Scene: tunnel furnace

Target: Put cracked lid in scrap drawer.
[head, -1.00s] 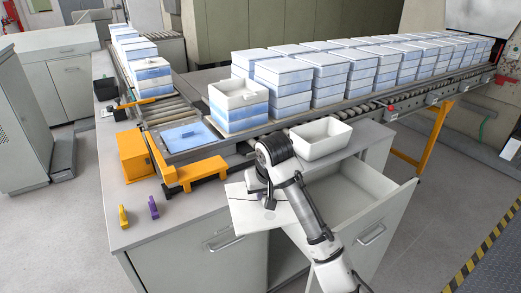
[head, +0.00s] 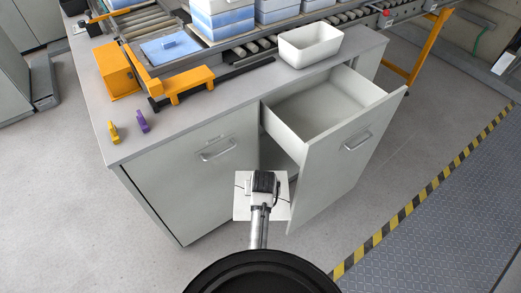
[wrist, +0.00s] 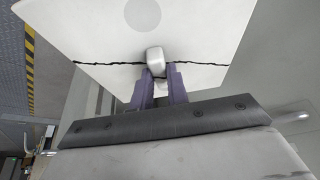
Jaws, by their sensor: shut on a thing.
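The cracked lid is a white square plate (wrist: 95,25) with a dark crack running across it and a small knob. My gripper (wrist: 158,92) is shut on the knob, its purple fingers on either side of it. In the head view the lid (head: 243,208) is held in front of the cabinet, left of the open drawer's front, partly hidden by my wrist. The open drawer (head: 345,122) is pulled out of the cabinet on the right and its visible inside looks empty. No label on it can be read.
A closed cabinet door (head: 190,165) is left of the drawer. On the worktop are a white bin (head: 310,47), an orange fixture (head: 188,84), and small yellow (head: 113,131) and purple (head: 142,121) pieces. Stacked blue-and-white boxes (head: 218,20) stand behind. Open floor lies in front.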

